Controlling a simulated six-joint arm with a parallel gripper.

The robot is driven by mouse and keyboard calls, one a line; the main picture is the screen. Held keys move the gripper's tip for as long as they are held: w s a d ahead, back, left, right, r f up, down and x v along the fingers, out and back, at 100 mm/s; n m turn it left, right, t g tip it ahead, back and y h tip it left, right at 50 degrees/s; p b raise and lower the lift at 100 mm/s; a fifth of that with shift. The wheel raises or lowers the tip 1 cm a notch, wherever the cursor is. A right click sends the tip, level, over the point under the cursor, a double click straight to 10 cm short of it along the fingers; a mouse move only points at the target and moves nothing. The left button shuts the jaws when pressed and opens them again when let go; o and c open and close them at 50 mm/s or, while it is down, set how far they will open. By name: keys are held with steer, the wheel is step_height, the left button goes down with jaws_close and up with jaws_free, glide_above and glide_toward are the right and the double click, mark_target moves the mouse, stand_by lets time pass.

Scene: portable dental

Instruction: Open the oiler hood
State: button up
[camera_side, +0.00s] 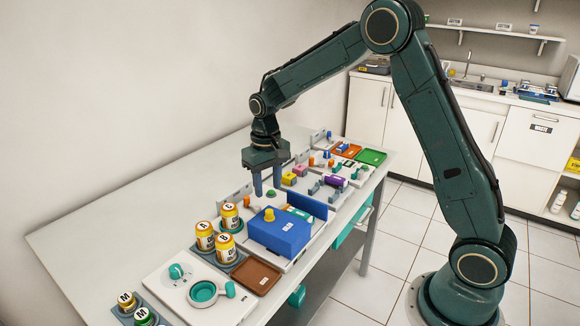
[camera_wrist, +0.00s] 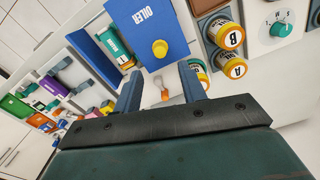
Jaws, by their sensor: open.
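The oiler hood (camera_side: 279,234) is a blue box-like cover with a yellow knob (camera_side: 269,214) on top. It looks shut in the side view. In the wrist view the blue hood (camera_wrist: 142,22), lettered OILER, is at top centre, and its yellow knob (camera_wrist: 160,48) lies just beyond and between my fingertips. My gripper (camera_side: 267,192) points down, open and empty, above and behind the hood in the side view. It also shows in the wrist view (camera_wrist: 159,75), with its fingers apart. The fingers appear clear of the knob. The hood's inside is hidden.
A blue upright panel (camera_side: 307,204) stands beside the hood. Coloured blocks, an orange tray and a green tray (camera_side: 371,157) lie farther along the bench. The pale bench top (camera_side: 130,205) is bare at the left.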

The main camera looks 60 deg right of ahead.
steer(key=shift+r, duration=3)
steer(key=s+a+r+n+t, duration=0.1)
steer(key=s+a+r+t, duration=0.2)
steer(key=s+r, duration=0.9)
steer(key=s+a+f+n+t, duration=0.1)
steer(key=s, duration=0.7)
steer(key=s+a+f+n+t, duration=0.1)
steer(key=s, duration=0.8)
steer(key=shift+f+t, duration=0.3)
steer(key=shift+f, duration=0.1)
steer(key=shift+w, duration=0.1)
